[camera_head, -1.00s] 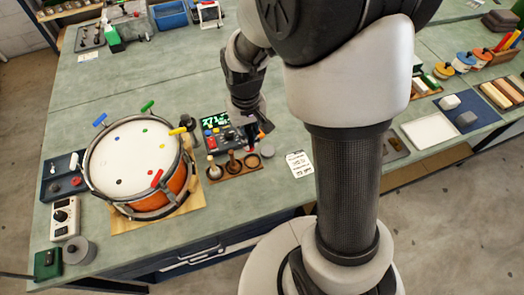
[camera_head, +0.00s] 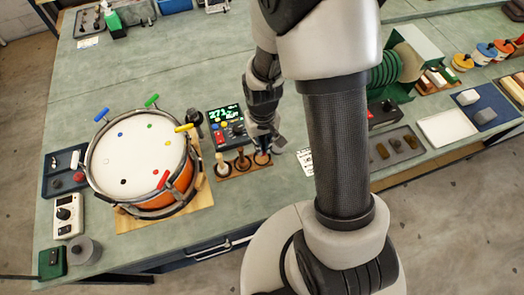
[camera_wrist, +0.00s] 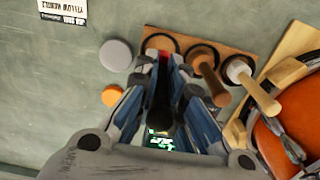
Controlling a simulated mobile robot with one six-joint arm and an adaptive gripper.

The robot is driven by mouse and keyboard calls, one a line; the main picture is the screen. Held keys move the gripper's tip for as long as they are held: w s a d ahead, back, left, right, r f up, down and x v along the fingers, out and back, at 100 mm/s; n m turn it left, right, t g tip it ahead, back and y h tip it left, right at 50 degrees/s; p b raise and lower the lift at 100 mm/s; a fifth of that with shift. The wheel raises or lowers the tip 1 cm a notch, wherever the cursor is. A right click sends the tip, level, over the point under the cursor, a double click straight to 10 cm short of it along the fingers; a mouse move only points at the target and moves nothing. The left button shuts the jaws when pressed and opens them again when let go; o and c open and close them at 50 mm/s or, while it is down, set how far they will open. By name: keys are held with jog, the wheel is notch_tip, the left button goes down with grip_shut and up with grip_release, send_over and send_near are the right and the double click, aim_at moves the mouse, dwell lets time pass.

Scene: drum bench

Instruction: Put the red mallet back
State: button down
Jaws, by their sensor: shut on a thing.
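My gripper (camera_head: 272,146) is low over the right end of the wooden mallet rack (camera_head: 243,167). In the wrist view my gripper (camera_wrist: 160,75) is shut on a dark, handle-like thing (camera_wrist: 160,105), which I take to be the red mallet. The rack's end place, a dark ring (camera_wrist: 158,42), shows just beyond the fingertips. A brown mallet (camera_wrist: 205,62) and a cream-headed mallet (camera_wrist: 238,68) stand in the other places. Whether the held thing touches the rack I cannot tell.
The drum (camera_head: 140,160) with coloured tension keys stands left of the rack. A control box with a green display (camera_head: 226,118) is just behind the rack. A grey disc (camera_wrist: 116,54) and an orange disc (camera_wrist: 112,95) lie close beside the gripper. A white label card (camera_head: 306,162) lies right.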

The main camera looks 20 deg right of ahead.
notch_tip(320, 180, down, 4)
jog(key=shift+f+b, duration=0.2)
jog(key=shift+b, duration=0.4)
jog(key=shift+r, duration=0.1)
jog(key=c, duration=2.2)
grip_release()
jog(key=shift+f, duration=0.25)
jog(key=o, duration=0.5)
